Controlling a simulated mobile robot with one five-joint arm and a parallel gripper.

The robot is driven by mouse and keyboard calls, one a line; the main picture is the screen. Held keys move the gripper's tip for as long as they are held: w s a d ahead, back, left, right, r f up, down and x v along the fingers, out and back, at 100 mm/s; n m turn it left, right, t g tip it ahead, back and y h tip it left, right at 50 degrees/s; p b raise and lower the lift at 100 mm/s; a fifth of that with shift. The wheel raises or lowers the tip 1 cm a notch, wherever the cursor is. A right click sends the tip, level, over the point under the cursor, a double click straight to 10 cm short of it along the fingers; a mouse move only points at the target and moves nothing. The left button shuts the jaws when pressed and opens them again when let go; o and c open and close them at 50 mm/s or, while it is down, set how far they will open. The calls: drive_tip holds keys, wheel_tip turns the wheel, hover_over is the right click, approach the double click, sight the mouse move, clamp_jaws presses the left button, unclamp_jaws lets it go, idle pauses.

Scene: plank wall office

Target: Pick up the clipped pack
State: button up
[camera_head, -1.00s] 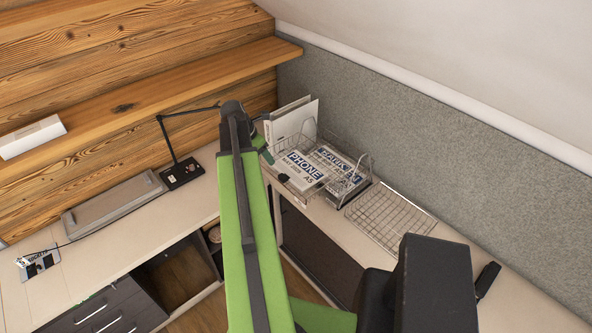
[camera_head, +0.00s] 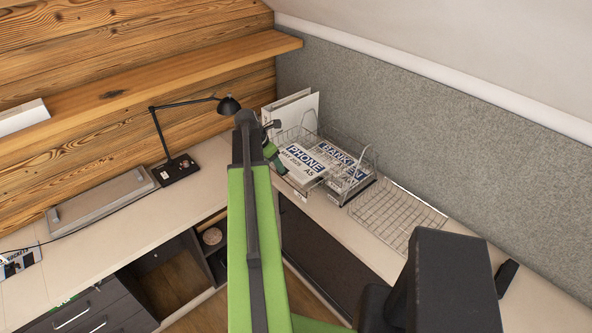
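Two printed paper packs lie in the wire tray on the right-hand desk: one marked PHONE (camera_head: 306,160) and one marked BANKING (camera_head: 346,171). Another printed sheet or pack (camera_head: 20,262) lies at the left desk's edge, partly cut off. No clip shows clearly, so I cannot tell which is the clipped pack. My gripper (camera_head: 276,158) shows only in part beyond the end of my green arm, just left of the PHONE pack. My arm hides much of it, so its opening and any contact with the tray are unclear.
The wire tray (camera_head: 290,137) has raised sides, with white files (camera_head: 296,112) behind it. An empty wire rack (camera_head: 392,216) lies to its right. A black lamp (camera_head: 176,168) stands left of my arm. A grey partition (camera_head: 430,130) backs the desk.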

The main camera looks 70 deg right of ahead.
drive_tip(key=b+x, duration=0.3)
drive_tip(key=x, duration=0.2)
drive_tip(key=shift+d+r+b, duration=0.1)
drive_tip(key=shift+b, duration=0.25)
drive_tip(key=shift+r, duration=0.15)
clamp_jaws()
